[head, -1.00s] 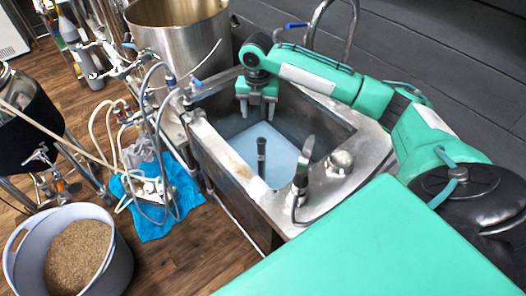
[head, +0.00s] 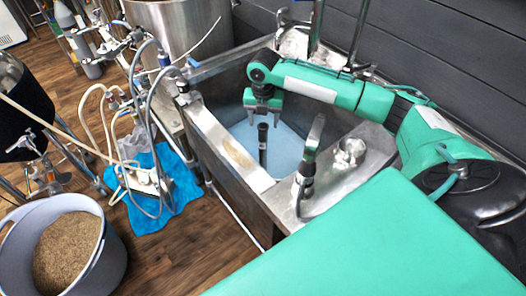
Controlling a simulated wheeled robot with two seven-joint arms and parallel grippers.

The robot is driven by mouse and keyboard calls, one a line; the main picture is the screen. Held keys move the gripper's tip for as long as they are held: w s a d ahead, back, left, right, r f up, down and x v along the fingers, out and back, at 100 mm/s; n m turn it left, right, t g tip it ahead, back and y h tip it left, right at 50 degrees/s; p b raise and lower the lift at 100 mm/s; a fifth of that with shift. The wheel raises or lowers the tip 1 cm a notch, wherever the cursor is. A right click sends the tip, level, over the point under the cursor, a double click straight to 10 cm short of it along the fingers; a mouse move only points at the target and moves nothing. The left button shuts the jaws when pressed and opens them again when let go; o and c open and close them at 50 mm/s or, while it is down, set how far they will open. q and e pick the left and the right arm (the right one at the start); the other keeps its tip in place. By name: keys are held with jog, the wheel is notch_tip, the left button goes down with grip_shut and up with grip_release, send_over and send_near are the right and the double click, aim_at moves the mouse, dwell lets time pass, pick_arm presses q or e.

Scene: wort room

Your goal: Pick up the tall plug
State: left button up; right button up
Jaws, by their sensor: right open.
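The tall plug (head: 263,147) is a dark, slim, upright post standing in the metal sink (head: 228,150), against its pale blue bottom. My right gripper (head: 263,121) is open and points down into the sink from above. In the picture its two fingers lie to the left and right of the plug's top end. I cannot tell whether the fingers are level with the top or above it, and no contact shows. My left gripper is not in view.
A spray handle (head: 311,145) and a metal knob (head: 350,150) stand on the sink's right ledge. A large steel pot (head: 175,30) is behind left. Hoses and a blue cloth (head: 165,190) lie left, near a bucket of grain (head: 112,262). A faucet rises behind my arm.

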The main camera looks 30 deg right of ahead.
jog(key=shift+a+f+p, duration=0.15)
jog(key=shift+f+p, duration=0.15)
jog(key=shift+f, duration=2.65)
jog(key=shift+r, duration=0.1)
grip_shut()
